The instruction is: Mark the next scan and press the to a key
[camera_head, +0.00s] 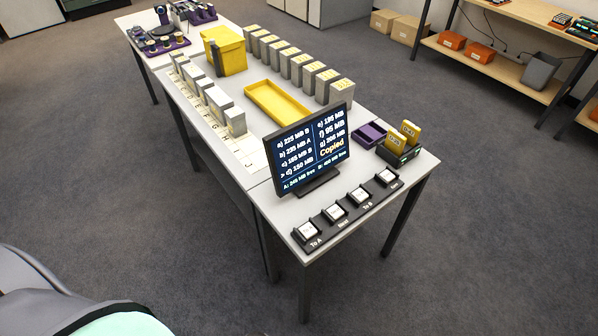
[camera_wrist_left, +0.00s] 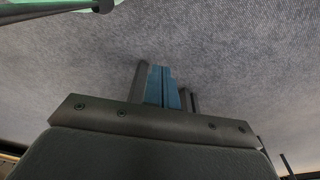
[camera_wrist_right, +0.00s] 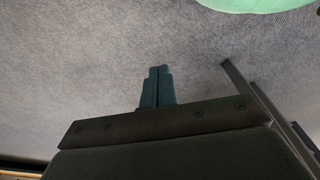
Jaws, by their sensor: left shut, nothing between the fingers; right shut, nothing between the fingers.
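The key strip (camera_head: 347,217) lies along the table's near edge with several white keys. The leftmost key (camera_head: 309,231) is labelled "To A", then come "Next" (camera_head: 335,212) and "To B" (camera_head: 360,195); the label of the rightmost key (camera_head: 387,177) is not readable. My left gripper (camera_wrist_left: 162,86) and right gripper (camera_wrist_right: 157,86) are shut and empty over carpet, outside the head view.
Two yellow-labelled cartridges (camera_head: 402,137) stand in a black dock right of the monitor, near a purple tray (camera_head: 369,135). Behind are a yellow tray (camera_head: 276,103), a yellow box (camera_head: 225,51) and rows of grey archival boxes (camera_head: 340,91). Carpet surrounds the table.

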